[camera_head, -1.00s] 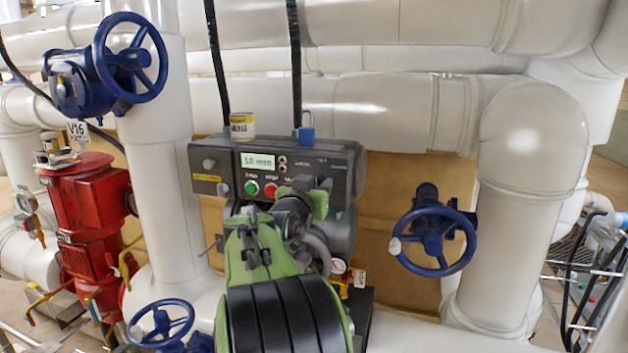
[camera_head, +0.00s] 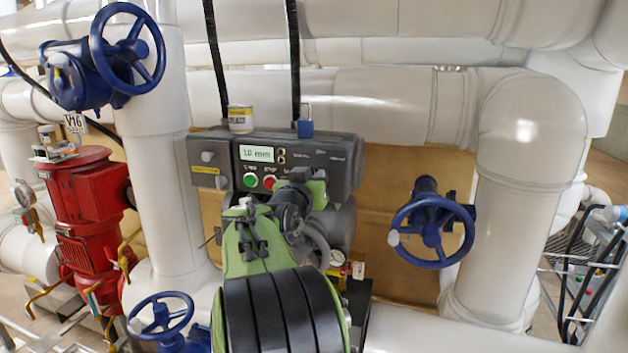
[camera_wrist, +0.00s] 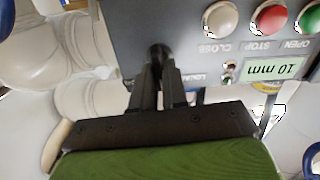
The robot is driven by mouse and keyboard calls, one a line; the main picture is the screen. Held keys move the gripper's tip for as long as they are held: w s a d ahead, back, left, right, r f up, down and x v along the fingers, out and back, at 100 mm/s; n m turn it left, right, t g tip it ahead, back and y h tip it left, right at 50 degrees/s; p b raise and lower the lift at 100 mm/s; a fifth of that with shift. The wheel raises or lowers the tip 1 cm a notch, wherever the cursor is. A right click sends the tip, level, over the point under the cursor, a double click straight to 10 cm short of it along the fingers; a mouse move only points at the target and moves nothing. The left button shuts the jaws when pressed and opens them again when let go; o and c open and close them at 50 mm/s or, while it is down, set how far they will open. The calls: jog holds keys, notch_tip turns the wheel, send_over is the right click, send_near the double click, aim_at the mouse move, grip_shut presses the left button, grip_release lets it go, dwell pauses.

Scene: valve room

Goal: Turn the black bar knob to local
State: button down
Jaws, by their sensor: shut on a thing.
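The dark grey control box (camera_head: 340,160) hangs on the pipes in the middle of the head view, with a lit display (camera_head: 256,153) reading 10 mm. In the wrist view its panel (camera_wrist: 130,20) appears upside down. My gripper (camera_wrist: 160,72) is shut on the black bar knob (camera_wrist: 158,51), whose end shows between the two dark fingertips. The knob's pointing direction cannot be read. Part of a small label, apparently LOCAL, shows just right of the fingers. In the head view my arm hides the knob and the fingers.
A green button (camera_head: 250,179) and a red button (camera_head: 268,182) sit near my wrist. A yellow-and-white can (camera_head: 240,119) and a blue object (camera_head: 304,128) are on the box. Blue handwheels stand left (camera_head: 127,50) and right (camera_head: 432,234). A red motor (camera_head: 85,205) is far left.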

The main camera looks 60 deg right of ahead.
jog(key=n, duration=0.5)
jog(key=n+b, duration=0.1)
jog(key=n, duration=0.4)
jog(key=shift+w+f+n, duration=0.2)
jog(key=shift+n, duration=0.1)
dwell(0.5)
jog(key=c, duration=1.1)
grip_release()
jog(key=shift+c, duration=0.2)
jog(key=s+a+b, duration=0.2)
jog(key=a+b, duration=0.2)
jog(key=a, duration=1.1)
jog(key=shift+s+a, duration=0.25)
jog(key=shift+a, duration=0.1)
